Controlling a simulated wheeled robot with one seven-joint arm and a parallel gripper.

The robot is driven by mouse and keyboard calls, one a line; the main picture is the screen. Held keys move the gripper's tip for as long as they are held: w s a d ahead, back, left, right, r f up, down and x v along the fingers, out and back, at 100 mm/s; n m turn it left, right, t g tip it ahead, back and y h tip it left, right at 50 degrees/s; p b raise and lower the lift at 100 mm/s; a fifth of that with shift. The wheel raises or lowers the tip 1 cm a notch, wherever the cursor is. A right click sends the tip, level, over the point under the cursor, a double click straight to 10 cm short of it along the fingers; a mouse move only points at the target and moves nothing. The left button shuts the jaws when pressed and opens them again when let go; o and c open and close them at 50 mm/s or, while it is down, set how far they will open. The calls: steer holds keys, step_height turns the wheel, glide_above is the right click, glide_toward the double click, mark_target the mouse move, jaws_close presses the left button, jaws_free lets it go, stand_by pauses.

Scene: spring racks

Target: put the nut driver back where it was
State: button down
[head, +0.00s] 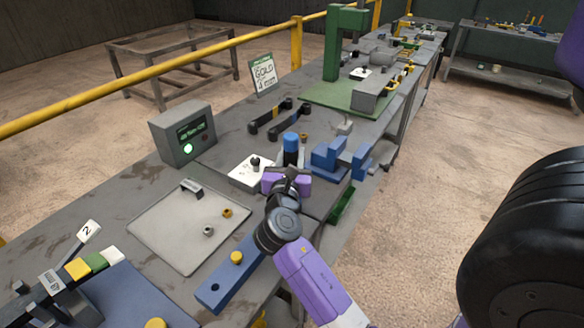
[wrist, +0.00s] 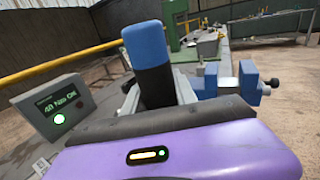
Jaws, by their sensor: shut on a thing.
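My gripper (head: 287,176) is purple and shut on the nut driver, above the bench near its right side. The nut driver (head: 291,148) has a blue cap and a dark lower handle. It rises above my gripper, nearly upright. In the wrist view the nut driver (wrist: 150,62) leans slightly left, and its lower part is hidden behind my gripper (wrist: 165,130). A white block (head: 246,174) with a dark fitting on top sits just left of my gripper. I cannot tell which spot the driver came from.
A display box (head: 183,134) with a green light stands left. A blue vise (head: 340,157) is close on the right. Two black-handled tools (head: 272,117) lie behind. A pale tray (head: 182,228) with small nuts and a blue bar (head: 222,281) are in front.

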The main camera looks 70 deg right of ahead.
steer(key=shift+f+b, duration=0.3)
steer(key=shift+f, duration=1.5)
steer(key=c, duration=1)
jaws_free()
steer(key=shift+f, duration=0.15)
steer(key=b+v, duration=0.1)
steer(key=v, duration=1.1)
steer(key=shift+a, duration=0.1)
